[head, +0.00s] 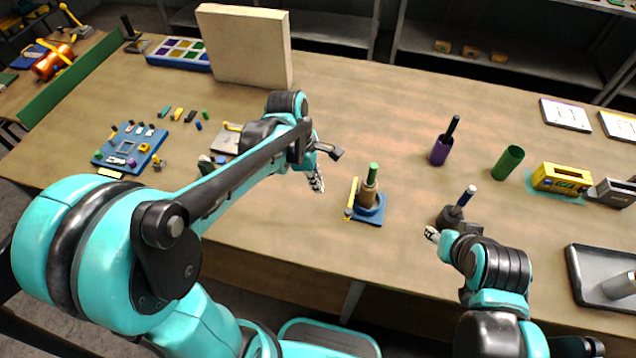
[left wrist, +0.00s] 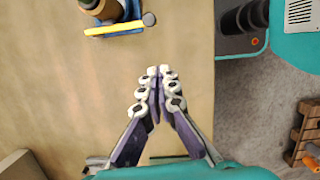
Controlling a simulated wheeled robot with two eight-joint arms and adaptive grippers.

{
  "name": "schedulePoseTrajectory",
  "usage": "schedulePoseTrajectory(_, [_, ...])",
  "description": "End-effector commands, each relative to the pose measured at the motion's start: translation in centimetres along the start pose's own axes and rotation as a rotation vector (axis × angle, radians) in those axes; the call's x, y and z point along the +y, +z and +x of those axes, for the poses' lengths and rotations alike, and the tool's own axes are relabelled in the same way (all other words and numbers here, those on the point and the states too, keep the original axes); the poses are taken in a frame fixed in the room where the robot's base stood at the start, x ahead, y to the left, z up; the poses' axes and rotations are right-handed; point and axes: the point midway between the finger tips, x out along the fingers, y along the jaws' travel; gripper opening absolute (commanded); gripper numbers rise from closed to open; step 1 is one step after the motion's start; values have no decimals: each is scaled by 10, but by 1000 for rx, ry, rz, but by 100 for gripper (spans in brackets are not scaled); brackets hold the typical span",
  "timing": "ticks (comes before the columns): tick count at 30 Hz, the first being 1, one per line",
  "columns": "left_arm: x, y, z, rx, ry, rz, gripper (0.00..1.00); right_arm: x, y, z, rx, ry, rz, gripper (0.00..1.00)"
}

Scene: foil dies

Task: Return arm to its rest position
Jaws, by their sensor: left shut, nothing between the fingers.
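My left gripper (head: 317,182) hangs over the middle of the wooden table, left of a blue stand. It is shut and empty; in the left wrist view its fingertips (left wrist: 160,80) meet above bare table near the edge. My right gripper (head: 432,234) is near the table's front, right of the blue stand. Whether it is open or shut is too small to tell.
The blue stand (head: 369,216) holds a brown cylinder with a green top, beside a yellow bar (head: 350,199). A purple cup (head: 440,151) and green cup (head: 508,163) stand to the right. A blue tray (head: 103,152) lies left. A beige block (head: 245,47) stands behind.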

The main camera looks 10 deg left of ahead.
Motion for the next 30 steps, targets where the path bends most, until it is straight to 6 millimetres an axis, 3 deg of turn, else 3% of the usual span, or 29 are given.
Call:
schedulePoseTrajectory(9, [-1,0,0,1,5,12,0,0,1,1,0,0,0,43])
schedulePoseTrajectory(13, [-10,-5,0,20,52,141,0,0,6,9,0,0,0,43])
schedulePoseTrajectory(17, [-29,-17,0,84,152,441,0,0,18,25,0,0,0,43])
schedulePoseTrajectory(24, [-69,-47,9,342,308,1125,0,0,40,56,0,0,0,43])
schedulePoseTrajectory(30, [-88,-64,20,559,335,1523,0,0,50,70,0,0,0,43])
